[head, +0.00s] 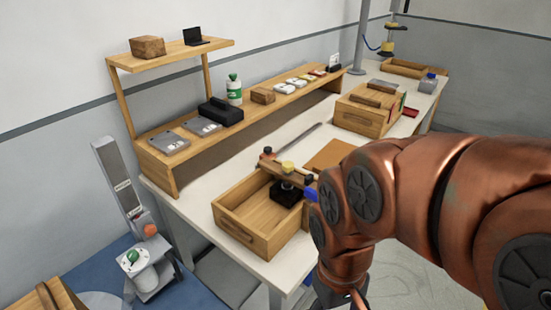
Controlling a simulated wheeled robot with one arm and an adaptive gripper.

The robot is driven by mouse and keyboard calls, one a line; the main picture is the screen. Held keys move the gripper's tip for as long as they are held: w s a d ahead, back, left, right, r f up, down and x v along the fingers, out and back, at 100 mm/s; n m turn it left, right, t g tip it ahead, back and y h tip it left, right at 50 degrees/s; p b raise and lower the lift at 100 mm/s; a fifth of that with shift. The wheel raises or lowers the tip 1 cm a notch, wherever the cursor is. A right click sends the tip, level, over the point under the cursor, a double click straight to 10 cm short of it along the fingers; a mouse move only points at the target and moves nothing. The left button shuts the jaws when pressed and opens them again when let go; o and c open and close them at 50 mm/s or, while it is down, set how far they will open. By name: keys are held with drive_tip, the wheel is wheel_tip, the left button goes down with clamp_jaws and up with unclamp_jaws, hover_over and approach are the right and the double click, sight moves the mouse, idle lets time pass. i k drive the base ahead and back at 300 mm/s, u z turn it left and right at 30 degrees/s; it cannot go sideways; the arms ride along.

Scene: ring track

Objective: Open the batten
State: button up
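What looks like the batten is a wooden bar (299,175) across the back right part of an open wooden box (225,217) on the white table. A blue knob (310,194) shows near the box's right side. A black block (286,194) is in the box, below the bar. My copper arm fills the right side and bends down at the lower middle. My gripper is not visible; the arm runs out of the picture at the bottom edge.
A brown board (331,154) lies behind the box. A wooden shelf (165,183) with several items runs along the wall. A second wooden box (358,119) stands further back. A grey post device (118,180) stands left of the table. Bare tabletop shows left of the box.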

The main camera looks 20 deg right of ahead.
sight(301, 181)
drive_tip(key=u, duration=1.35)
drive_tip(key=k, duration=0.75)
drive_tip(key=z, duration=0.7)
drive_tip(key=i, duration=0.5)
drive_tip(key=u, duration=0.05)
